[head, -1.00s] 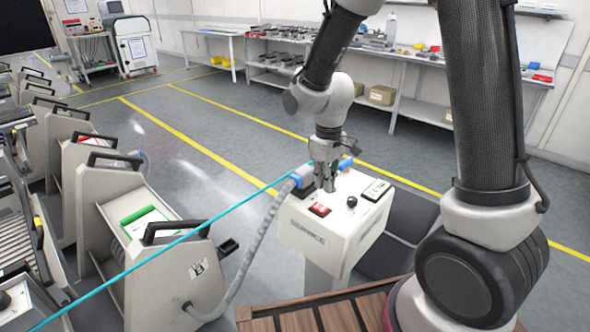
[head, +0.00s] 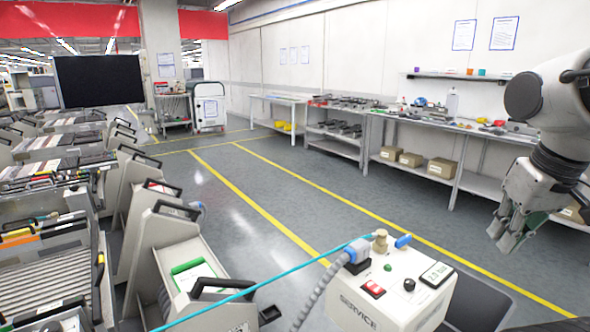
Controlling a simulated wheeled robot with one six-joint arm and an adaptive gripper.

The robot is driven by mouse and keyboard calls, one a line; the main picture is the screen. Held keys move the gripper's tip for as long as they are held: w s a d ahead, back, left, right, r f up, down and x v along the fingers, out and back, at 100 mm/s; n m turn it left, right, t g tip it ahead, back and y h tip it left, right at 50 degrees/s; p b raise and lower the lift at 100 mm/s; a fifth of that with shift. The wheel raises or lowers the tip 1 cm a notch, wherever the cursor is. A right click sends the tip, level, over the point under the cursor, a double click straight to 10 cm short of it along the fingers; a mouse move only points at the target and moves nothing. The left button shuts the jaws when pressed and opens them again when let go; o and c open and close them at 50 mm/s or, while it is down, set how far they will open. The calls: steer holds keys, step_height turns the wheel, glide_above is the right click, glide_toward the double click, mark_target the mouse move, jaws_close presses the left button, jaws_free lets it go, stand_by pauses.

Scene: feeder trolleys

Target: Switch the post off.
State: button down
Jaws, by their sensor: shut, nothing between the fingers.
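The service post (head: 385,308) is a white box marked SERVICE at the bottom of the head view, right of centre. On its top are a red switch (head: 373,289), a black knob (head: 409,285), a small green button (head: 388,267) and a display panel (head: 437,274) with a lit readout. A blue plug (head: 355,252) with a grey hose sits at its left rear corner, near a tan fitting (head: 380,241) and a blue handle (head: 403,241). My gripper (head: 503,243) is shut and empty, up to the right of the post and clear of it.
Grey feeder trolleys (head: 165,245) with black handles line the left. A cyan line (head: 255,290) runs from the post's rear towards the lower left. Shelving benches (head: 400,125) stand along the far wall. The floor between is open, with yellow lines.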

steer(key=shift+s+d+r+m+t, duration=0.35)
steer(key=shift+d+r+t, duration=0.2)
steer(key=shift+r, duration=0.3)
steer(key=w+a+f+m+g, duration=0.2)
steer(key=w+a+f+m, duration=0.3)
steer(key=w, duration=0.6)
steer(key=w+a+f+m+g, duration=0.2)
steer(key=w+a+f+m, duration=0.3)
steer(key=w+a+f, duration=0.4)
steer(key=shift+w+a+m, duration=0.35)
steer(key=shift+w+a, duration=0.25)
steer(key=shift+w, duration=0.35)
steer(key=shift+g, duration=0.25)
